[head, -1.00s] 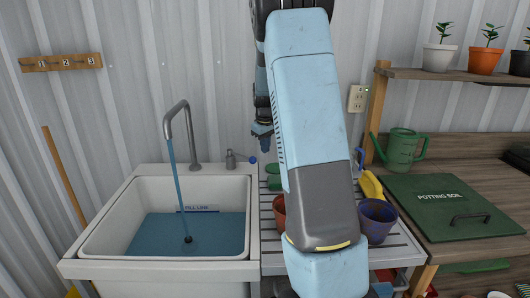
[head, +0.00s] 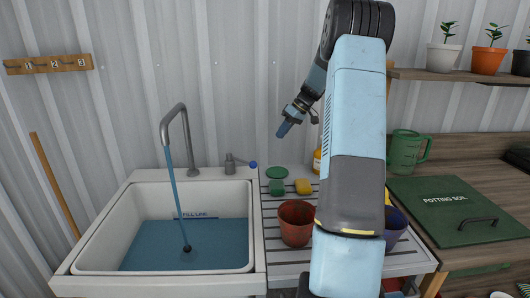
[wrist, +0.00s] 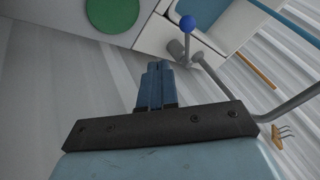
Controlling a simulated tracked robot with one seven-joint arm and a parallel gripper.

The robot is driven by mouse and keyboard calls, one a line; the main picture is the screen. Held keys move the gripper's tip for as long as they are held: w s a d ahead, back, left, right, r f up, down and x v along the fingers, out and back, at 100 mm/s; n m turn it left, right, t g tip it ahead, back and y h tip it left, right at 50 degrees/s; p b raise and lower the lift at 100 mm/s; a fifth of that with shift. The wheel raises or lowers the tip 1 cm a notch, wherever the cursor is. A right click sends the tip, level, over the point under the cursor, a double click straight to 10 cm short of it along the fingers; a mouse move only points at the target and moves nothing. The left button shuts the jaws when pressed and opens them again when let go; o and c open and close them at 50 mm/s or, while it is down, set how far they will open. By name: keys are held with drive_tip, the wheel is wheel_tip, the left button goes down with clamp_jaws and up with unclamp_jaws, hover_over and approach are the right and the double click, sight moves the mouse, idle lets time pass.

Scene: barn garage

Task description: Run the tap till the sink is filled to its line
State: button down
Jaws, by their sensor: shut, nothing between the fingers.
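The white sink (head: 104,226) stands at the left with blue water (head: 160,250) in its basin. A stream (head: 176,200) runs from the grey tap spout (head: 178,107) into the water. The FILL LINE mark (head: 195,216) is on the back wall, and the water surface appears close below it. The tap lever with its blue knob (head: 253,165) sits at the sink's back right corner; the knob also shows in the wrist view (wrist: 187,23). My gripper (head: 282,131) is shut and empty, above and to the right of the knob, apart from it. Its closed fingers show in the wrist view (wrist: 158,72).
A slatted board right of the sink holds a terracotta pot (head: 296,224), a green sponge-like block (head: 276,187), a yellow sponge (head: 303,187) and a green disc (head: 277,172). A green watering can (head: 407,150) and potting soil bin (head: 450,205) stand farther right.

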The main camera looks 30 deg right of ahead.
drive_tip(key=a+f, duration=0.8)
drive_tip(key=f, duration=0.1)
drive_tip(key=shift+w+a, duration=0.3)
drive_tip(key=shift+w, duration=0.1)
